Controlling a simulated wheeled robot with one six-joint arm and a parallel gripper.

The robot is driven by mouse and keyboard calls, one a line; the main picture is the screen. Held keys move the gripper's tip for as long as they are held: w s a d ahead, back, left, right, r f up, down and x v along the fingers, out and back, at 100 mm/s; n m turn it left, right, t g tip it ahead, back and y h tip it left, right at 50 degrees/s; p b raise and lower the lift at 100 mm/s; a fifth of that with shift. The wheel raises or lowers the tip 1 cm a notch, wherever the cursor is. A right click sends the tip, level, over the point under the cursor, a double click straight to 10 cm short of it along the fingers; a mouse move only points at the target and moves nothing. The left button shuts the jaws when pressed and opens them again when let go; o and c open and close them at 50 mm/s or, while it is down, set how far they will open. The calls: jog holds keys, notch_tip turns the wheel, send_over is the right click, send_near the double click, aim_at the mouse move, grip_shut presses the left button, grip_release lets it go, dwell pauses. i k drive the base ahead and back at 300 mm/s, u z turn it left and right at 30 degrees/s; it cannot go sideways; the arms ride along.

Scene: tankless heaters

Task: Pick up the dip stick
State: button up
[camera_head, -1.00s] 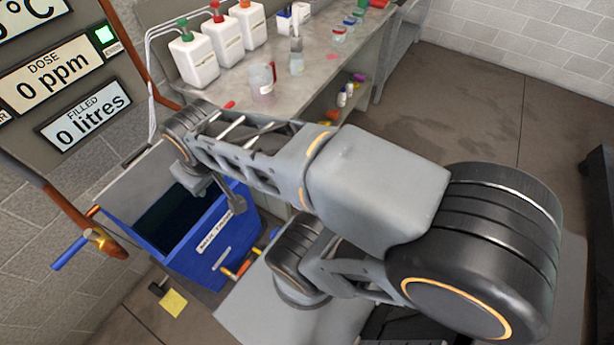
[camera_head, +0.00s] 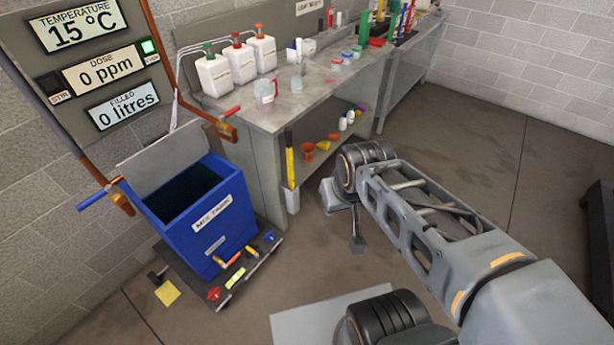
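A tall yellow stick with a black top (camera_head: 290,167), which looks like the dip stick, stands upright in a white holder (camera_head: 292,201) against the right end of the bench's grey side panel. My gripper (camera_head: 357,243) hangs below the end of my arm, to the right of the stick and apart from it. Only a thin grey finger part of it shows, pointing down over the floor, so I cannot tell whether it is open or shut. No object shows in it.
The blue mix tank (camera_head: 205,217) stands left of the stick on a dark cart. The bench (camera_head: 320,95) carries white bottles and beakers, with orange and yellow funnels on its lower shelf.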

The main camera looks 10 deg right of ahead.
aim_at(288, 137)
jog(key=z, duration=0.3)
jog(key=i, duration=1.05)
jog(key=u, duration=0.6)
